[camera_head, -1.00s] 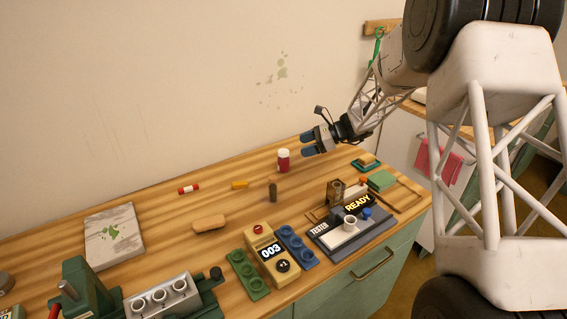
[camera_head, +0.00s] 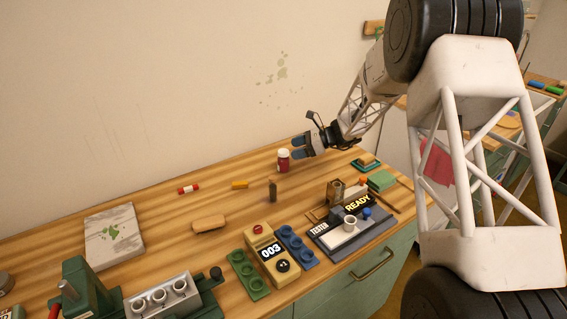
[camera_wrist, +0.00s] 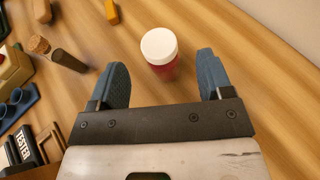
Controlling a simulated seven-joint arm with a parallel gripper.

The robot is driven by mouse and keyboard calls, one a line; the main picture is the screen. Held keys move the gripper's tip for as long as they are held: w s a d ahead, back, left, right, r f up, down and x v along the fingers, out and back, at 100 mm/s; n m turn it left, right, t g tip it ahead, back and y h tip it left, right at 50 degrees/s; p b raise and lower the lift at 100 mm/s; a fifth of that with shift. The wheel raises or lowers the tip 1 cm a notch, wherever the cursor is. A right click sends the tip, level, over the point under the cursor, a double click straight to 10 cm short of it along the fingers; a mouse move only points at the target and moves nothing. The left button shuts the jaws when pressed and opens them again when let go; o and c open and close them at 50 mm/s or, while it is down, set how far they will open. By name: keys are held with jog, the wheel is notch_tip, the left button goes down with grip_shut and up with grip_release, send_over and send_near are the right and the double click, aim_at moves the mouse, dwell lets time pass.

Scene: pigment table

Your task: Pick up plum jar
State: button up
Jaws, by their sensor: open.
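The plum jar (camera_head: 283,162) is a small dark red jar with a white lid. It stands upright near the back of the wooden table, close to the wall. My gripper (camera_head: 298,147) is just to the right of the jar and slightly above it, with its blue fingers pointing toward it. In the wrist view the jar (camera_wrist: 161,52) is ahead of and between the two spread blue fingers of my gripper (camera_wrist: 163,78). The jaws are open and empty. I cannot tell whether either finger touches the jar.
A cork-topped vial (camera_head: 272,191) stands in front of the jar, and a yellow block (camera_head: 240,185) lies to its left. The tester (camera_head: 349,232) with its cup and the counter box (camera_head: 271,254) sit nearer the front edge. The table left of the jar is mostly clear.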

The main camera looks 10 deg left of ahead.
aim_at(283, 151)
jog(key=shift+a+f, duration=0.1)
jog(key=shift+a, duration=0.1)
jog(key=shift+x, duration=2.55)
jog(key=shift+s, duration=0.1)
jog(key=shift+c, duration=0.3)
jog(key=c, duration=1)
jog(key=shift+r, duration=0.85)
notch_tip(283, 151, up, 2)
jog(key=shift+r, duration=0.1)
jog(key=s+d, duration=0.2)
jog(key=s, duration=0.3)
jog(key=s+d, duration=0.2)
jog(key=s, duration=0.2)
jog(key=s+d+r, duration=0.1)
jog(key=s+d, duration=0.1)
jog(key=s, duration=0.3)
jog(key=shift+s+d+r, duration=0.1)
jog(key=shift+s+d, duration=0.1)
jog(key=shift+s, duration=0.15)
